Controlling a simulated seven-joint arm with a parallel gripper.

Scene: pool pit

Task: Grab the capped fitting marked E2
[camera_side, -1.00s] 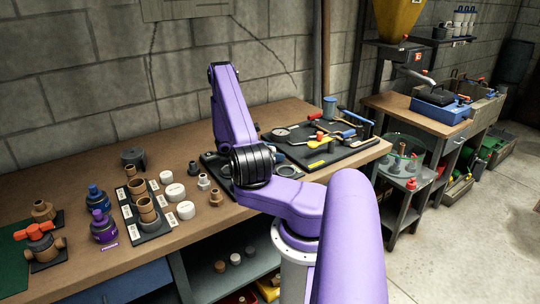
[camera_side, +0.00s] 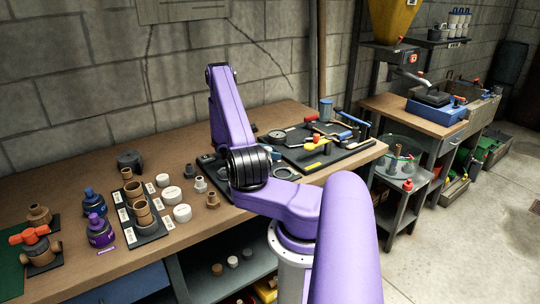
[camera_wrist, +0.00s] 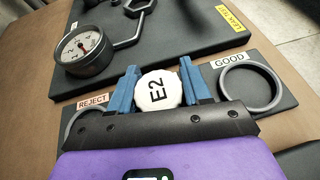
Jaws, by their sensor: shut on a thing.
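The white capped fitting marked E2 (camera_wrist: 158,92) shows in the wrist view between the two blue fingers of my gripper (camera_wrist: 160,88). The fingers are shut on it, one on each side. Its lower part is hidden behind the dark edge of my gripper. In the side view my arm covers the gripper and this fitting.
A ring by the REJECT label (camera_wrist: 92,101) and a ring by the GOOD label (camera_wrist: 248,86) lie on either side of the fitting. A dial gauge (camera_wrist: 83,50) sits on the black board (camera_wrist: 185,38). White caps (camera_side: 172,194) stand on the bench at left.

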